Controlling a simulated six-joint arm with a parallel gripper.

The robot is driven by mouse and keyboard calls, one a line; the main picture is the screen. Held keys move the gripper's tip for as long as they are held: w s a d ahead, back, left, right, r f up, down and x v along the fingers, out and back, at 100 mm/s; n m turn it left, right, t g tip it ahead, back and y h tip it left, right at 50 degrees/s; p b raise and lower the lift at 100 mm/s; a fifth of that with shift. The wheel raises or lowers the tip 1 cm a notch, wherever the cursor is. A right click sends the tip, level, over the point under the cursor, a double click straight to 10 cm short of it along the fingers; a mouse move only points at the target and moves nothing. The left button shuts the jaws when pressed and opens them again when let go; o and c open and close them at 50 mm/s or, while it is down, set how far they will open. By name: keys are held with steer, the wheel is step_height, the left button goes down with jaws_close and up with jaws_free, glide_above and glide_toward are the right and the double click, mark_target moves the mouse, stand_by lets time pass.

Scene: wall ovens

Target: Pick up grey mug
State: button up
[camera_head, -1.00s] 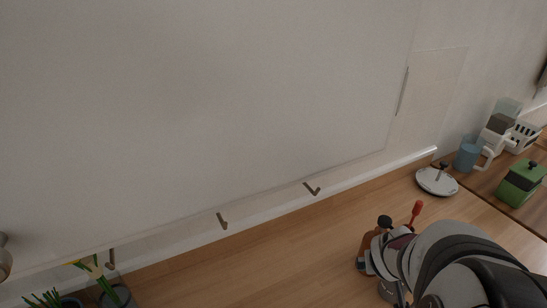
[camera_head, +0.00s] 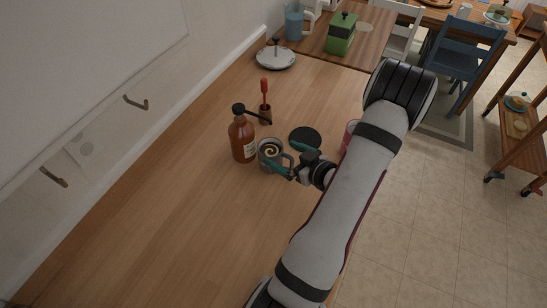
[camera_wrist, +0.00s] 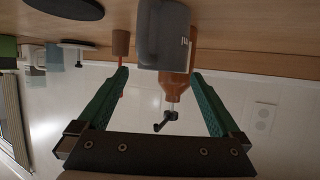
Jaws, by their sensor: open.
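The grey mug (camera_head: 265,160) stands upright on the wooden counter, with a pale swirl on the dark contents inside it. In the wrist view the picture is upside down, and the mug (camera_wrist: 163,38) shows at the top, just ahead of the gap between my green fingers. My gripper (camera_wrist: 158,76) is open, with nothing held. I cannot tell whether a finger touches the mug.
A brown pump bottle (camera_head: 242,142) stands close behind the mug. A small brown pot with a red-handled tool (camera_head: 265,112) and a black disc (camera_head: 304,138) are near. A white lid (camera_head: 275,58) and green canister (camera_head: 341,36) stand farther back.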

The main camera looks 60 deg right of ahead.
mark_target(279, 154)
steer(key=x, duration=0.5)
steer(key=shift+a+f, duration=0.15)
steer(key=shift+f, duration=0.3)
jaws_close()
